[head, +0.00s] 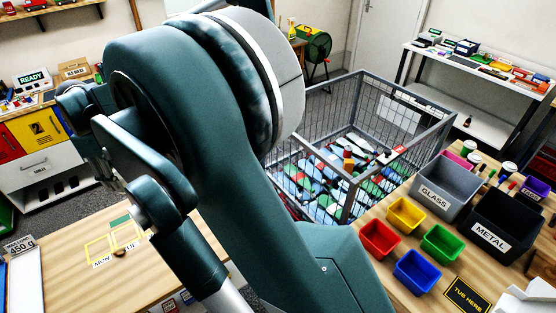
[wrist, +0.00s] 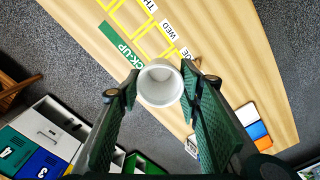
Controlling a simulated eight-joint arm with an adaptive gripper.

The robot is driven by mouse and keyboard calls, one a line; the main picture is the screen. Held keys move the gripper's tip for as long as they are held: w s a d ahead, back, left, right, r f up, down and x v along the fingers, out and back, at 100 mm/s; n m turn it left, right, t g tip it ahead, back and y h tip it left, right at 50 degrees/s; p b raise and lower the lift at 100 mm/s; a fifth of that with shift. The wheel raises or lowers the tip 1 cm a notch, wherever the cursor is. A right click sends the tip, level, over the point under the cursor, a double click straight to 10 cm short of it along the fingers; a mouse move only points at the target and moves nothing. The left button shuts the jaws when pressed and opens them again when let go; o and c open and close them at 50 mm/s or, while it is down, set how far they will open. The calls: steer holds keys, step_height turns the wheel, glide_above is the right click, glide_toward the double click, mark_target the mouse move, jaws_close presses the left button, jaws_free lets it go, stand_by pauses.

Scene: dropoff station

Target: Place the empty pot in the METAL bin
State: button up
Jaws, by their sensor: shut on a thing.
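The empty pot (wrist: 160,84) is a small white round vessel in the wrist view, its open mouth towards the camera. My gripper (wrist: 160,88) is shut on it, one green finger on each side, above a wooden table with yellow boxes. I cannot make out the pot in the head view, where my arm fills the middle. The METAL bin (head: 478,224) is a black open bin with a white label, on the wooden table at right in the head view. My gripper is far to the left of it.
Left of the METAL bin stands the grey GLASS bin (head: 461,185). Small yellow, red, green and blue tubs (head: 379,240) stand in front. A wire cage (head: 345,205) of mixed items stands between the tables. A calendar-marked table (head: 75,285) is at left.

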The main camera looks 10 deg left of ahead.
steer(key=shift+r, duration=0.9)
steer(key=w+d+m+p, duration=0.2)
steer(key=w+d+m, duration=0.3)
steer(key=w+d, duration=2.25)
steer(key=w+d+m+p, duration=0.1)
steer(key=w+d, duration=0.3)
steer(key=d, duration=0.9)
steer(key=w+d+m, duration=0.2)
steer(key=w+d, duration=0.2)
steer(key=d, duration=0.9)
steer(key=w+d+m+p, duration=0.1)
steer(key=w+d, duration=0.2)
steer(key=d, duration=1)
steer(key=s+d+m+p, duration=0.1)
steer(key=s+d+m, duration=0.15)
steer(key=d, duration=1.65)
steer(key=s+d+m+p, duration=0.1)
steer(key=s+d+m, duration=0.15)
steer(key=d, duration=1.65)
steer(key=s+d+m+p, duration=0.1)
steer(key=s+d+m, duration=0.1)
steer(key=s+d, duration=0.6)
steer(key=s+d+m+p, duration=0.1)
steer(key=s+d, duration=0.4)
steer(key=d, duration=0.7)
steer(key=s+d+m, duration=0.2)
steer(key=s+d, duration=0.4)
steer(key=d, duration=0.5)
step_height(320, 180, down, 11)
steer(key=shift+f, duration=0.15)
